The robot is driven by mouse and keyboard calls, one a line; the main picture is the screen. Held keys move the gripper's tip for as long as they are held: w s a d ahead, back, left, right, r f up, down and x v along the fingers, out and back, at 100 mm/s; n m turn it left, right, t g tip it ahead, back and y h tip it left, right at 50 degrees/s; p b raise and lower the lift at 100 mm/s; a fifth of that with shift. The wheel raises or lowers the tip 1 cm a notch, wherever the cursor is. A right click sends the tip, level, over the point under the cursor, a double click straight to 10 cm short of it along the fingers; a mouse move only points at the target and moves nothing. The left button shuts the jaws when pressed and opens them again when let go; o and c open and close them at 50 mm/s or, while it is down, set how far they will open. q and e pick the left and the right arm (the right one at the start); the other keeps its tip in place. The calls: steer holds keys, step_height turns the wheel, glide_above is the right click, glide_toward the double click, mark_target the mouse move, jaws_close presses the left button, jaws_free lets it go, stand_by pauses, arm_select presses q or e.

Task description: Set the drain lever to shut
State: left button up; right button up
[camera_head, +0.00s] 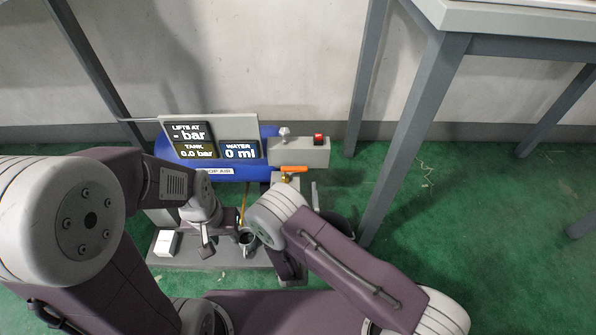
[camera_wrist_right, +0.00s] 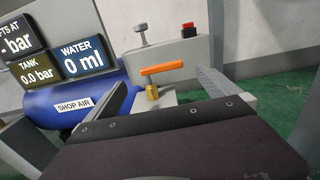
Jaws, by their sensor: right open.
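The orange lever (camera_head: 293,168) sits on a small brass valve in front of the blue tank.
The blue tank (camera_wrist_right: 65,105) carries a display panel (camera_head: 210,140) reading 0.0 bar and 0 ml. A grey box with a red switch (camera_head: 318,139) and a knob (camera_head: 284,132) stands behind the lever. A small cup (camera_head: 247,238) and a white block (camera_head: 166,243) are on the base. A table leg (camera_head: 410,130) rises at right.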

mark_target(294, 171)
steer(key=w+b, duration=0.2)
steer(key=w, duration=0.2)
steer(key=w+b, duration=0.3)
steer(key=shift+w+d+f, duration=0.1)
steer(key=shift+w+f, duration=0.1)
steer(key=shift+w, duration=0.2)
steer(key=shift+w+r, duration=0.15)
steer(key=shift+w, duration=0.35)
steer(key=c, duration=2.1)
steer(key=shift+o, duration=0.2)
steer(key=shift+r, duration=0.1)
